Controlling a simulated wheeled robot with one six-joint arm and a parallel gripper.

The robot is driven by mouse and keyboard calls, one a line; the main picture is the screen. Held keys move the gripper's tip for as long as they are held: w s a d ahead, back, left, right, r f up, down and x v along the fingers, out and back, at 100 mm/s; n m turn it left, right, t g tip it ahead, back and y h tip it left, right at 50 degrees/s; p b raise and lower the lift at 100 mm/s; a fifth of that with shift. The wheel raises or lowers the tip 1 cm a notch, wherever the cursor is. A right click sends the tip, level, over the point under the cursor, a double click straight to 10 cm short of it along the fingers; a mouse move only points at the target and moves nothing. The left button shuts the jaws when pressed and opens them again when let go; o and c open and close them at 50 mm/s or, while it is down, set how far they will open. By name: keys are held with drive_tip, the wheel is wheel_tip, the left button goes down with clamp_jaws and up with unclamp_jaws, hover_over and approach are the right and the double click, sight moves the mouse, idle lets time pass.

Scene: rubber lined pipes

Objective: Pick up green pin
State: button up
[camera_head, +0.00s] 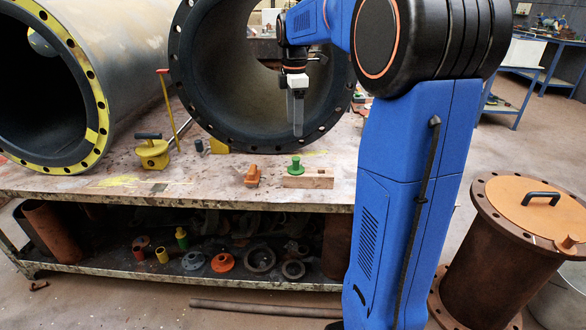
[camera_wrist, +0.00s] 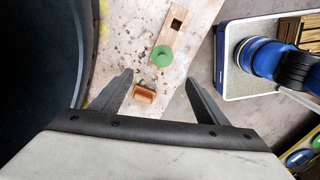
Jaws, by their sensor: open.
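The green pin (camera_head: 295,165) has a wide flat collar and a knob on top. It stands upright on a small wooden block (camera_head: 318,179) on the worn bench top. In the wrist view the green pin (camera_wrist: 162,56) shows from above as a round disc at one end of the block (camera_wrist: 178,27), beyond my fingertips. My gripper (camera_head: 296,130) hangs above the bench, pointing down, over the area of the pin. In the wrist view my gripper (camera_wrist: 158,80) has its two fingers apart with nothing held between them.
An orange pin (camera_head: 252,176) lies on the bench left of the block. A yellow block with a black handle (camera_head: 152,152) stands farther left. Large rubber-lined pipes (camera_head: 245,139) stand behind on the bench. A rusty pipe (camera_head: 490,255) stands at right.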

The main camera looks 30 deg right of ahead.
sight(296, 158)
wheel_tip(296, 158, down, 10)
drive_tip(key=shift+r, duration=0.1)
drive_tip(key=shift+s+d+f, duration=0.1)
drive_tip(key=shift+s+f, duration=0.05)
drive_tip(key=shift+f, duration=1.2)
drive_tip(key=shift+s+d+f, duration=0.1)
drive_tip(key=shift+s+f, duration=0.05)
drive_tip(key=shift+f, duration=1.15)
drive_tip(key=c, duration=1.2)
